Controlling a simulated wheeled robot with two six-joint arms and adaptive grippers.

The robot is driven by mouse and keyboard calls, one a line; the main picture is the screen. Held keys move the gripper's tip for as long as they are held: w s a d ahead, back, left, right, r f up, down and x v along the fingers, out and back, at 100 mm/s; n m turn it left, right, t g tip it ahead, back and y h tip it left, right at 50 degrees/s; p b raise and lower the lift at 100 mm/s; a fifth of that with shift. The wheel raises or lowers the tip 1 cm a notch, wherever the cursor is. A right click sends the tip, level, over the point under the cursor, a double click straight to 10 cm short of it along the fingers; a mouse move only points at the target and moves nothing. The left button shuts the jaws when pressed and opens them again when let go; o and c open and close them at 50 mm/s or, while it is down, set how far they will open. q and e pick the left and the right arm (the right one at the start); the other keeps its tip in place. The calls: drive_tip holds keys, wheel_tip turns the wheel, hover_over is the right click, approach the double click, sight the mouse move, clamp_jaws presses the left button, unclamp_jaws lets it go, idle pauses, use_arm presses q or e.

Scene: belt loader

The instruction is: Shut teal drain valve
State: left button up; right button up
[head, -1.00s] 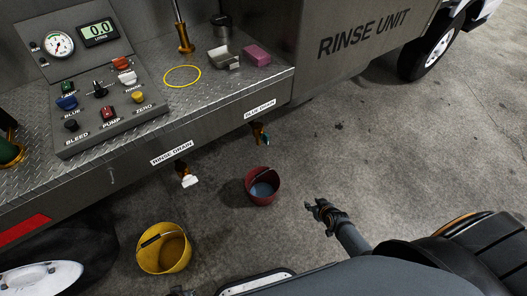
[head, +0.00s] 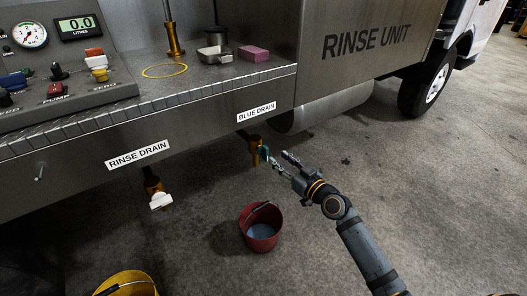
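The teal drain valve (head: 264,153) is a small teal handle on a brass fitting under the "BLUE DRAIN" label (head: 257,112) in the head view. My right gripper (head: 281,161) is just right of the teal handle, with its fingers spread and pointing at it. One finger looks very close to the handle; I cannot tell whether they touch. Nothing shows between the fingers. My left gripper does not show.
A red bucket (head: 262,236) with bluish liquid stands on the floor below the valve. The rinse drain (head: 155,192) with a white handle hangs to the left, above a yellow bucket (head: 128,286). A grey cylindrical tank (head: 325,108) sits behind my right gripper. Floor to the right is clear.

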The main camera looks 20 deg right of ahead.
sight(268, 150)
drive_tip(key=x, duration=0.8)
drive_tip(key=shift+w+a+f+b, duration=0.1)
drive_tip(key=shift+w+b, duration=0.1)
drive_tip(key=shift+b, duration=0.15)
clamp_jaws()
drive_tip(key=shift+f, duration=0.1)
